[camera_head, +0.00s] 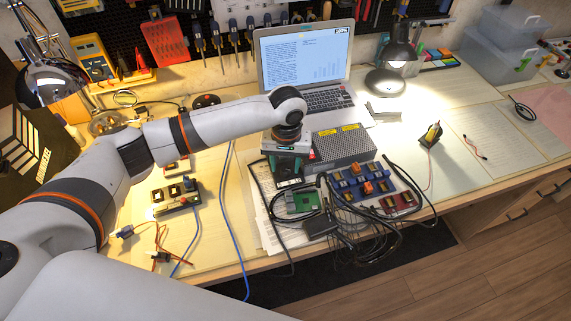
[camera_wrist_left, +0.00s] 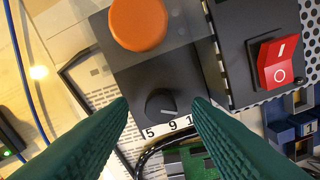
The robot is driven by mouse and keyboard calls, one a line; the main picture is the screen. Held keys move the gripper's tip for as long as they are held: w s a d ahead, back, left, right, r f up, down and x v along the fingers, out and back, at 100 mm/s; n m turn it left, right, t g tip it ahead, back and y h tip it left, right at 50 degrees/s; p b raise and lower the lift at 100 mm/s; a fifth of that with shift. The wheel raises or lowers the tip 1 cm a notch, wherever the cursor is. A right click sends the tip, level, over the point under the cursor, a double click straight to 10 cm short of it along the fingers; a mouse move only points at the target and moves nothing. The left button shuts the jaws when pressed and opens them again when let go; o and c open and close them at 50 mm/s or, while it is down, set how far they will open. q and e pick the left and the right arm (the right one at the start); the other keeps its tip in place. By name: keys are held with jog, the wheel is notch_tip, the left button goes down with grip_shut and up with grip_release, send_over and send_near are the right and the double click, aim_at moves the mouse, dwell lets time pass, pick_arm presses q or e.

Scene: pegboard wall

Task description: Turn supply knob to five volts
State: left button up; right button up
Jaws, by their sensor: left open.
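The supply, a perforated grey metal box (camera_head: 343,146), stands on the bench in the head view. In the left wrist view its dark panel carries a black round knob (camera_wrist_left: 160,104) with a white pointer line. The pointer aims right and slightly down, away from the 5. A white strip (camera_wrist_left: 164,129) below the knob reads 5, 9 and a partly hidden number starting with 1. My left gripper (camera_wrist_left: 161,106) is open, its green fingertips on either side of the knob with gaps visible. In the head view the gripper (camera_head: 285,162) is over the supply's left end, hiding the knob.
An orange button (camera_wrist_left: 138,22) and a red rocker switch (camera_wrist_left: 278,62) are near the knob. Black cables (camera_head: 350,222) and circuit boards (camera_head: 303,202) lie in front of the supply. A laptop (camera_head: 305,58) and lamp (camera_head: 398,58) stand behind.

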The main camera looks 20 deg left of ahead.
pick_arm(q)
jog(key=shift+f, duration=0.55)
